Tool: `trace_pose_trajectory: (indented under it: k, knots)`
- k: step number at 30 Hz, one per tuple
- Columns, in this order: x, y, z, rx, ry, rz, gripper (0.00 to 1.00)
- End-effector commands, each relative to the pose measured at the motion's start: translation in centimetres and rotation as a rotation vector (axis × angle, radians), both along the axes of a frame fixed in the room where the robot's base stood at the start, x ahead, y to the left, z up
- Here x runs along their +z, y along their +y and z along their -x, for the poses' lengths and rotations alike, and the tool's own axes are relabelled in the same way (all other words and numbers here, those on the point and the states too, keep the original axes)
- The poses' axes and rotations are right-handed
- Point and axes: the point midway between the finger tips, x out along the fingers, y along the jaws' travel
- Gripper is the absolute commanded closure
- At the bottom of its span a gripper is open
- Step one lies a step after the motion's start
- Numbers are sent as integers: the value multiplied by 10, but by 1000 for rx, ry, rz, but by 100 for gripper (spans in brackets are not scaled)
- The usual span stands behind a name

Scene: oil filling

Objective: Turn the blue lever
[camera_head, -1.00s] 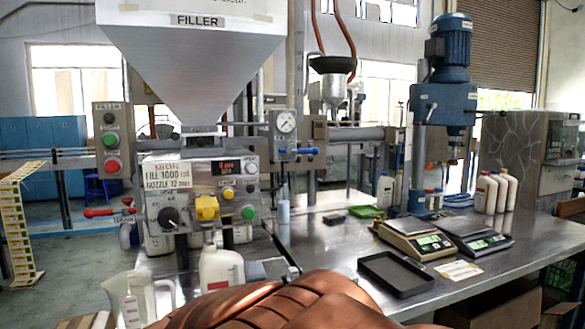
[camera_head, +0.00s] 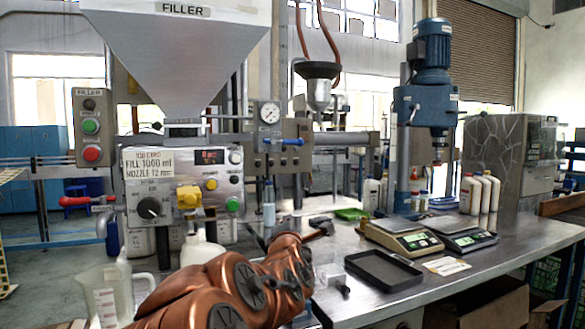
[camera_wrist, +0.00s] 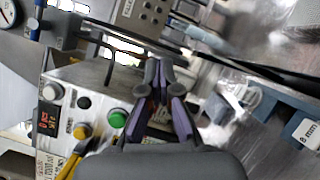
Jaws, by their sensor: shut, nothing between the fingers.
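The blue lever (camera_head: 284,141) lies roughly level under the round gauge (camera_head: 269,113), to the right of the filler's control panel (camera_head: 180,178). A blue part (camera_wrist: 34,24) beside the gauge shows at the upper left of the wrist view; I cannot tell whether it is the lever. My gripper (camera_wrist: 160,72) is shut and empty in the wrist view, its dark fingers with purple sides close together. It is apart from the blue part. In the head view my copper arm reaches up from the bottom, below the lever; the fingertips are hard to make out there.
A red lever (camera_head: 89,201) sits left of the panel and a yellow nozzle valve (camera_head: 188,199) below it. A clear jug (camera_head: 108,297) stands lower left. A black tray (camera_head: 383,270) and scales (camera_head: 402,238) are on the bench at right.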

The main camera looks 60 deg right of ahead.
Motion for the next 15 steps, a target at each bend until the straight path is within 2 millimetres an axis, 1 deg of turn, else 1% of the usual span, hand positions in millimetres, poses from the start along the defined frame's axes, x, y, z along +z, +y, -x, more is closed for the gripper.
trace_pose_trajectory:
  k: [1,3,6,9,12,15]
  knots:
    - [6,-13,7,-11,39,98,100]
    - [23,-22,12,-14,100,253,100]
    - [43,-30,18,-22,190,467,100]
    - [56,-33,23,-32,276,657,100]
    - [63,-32,25,-38,345,814,100]
    - [67,-30,28,-45,392,923,100]
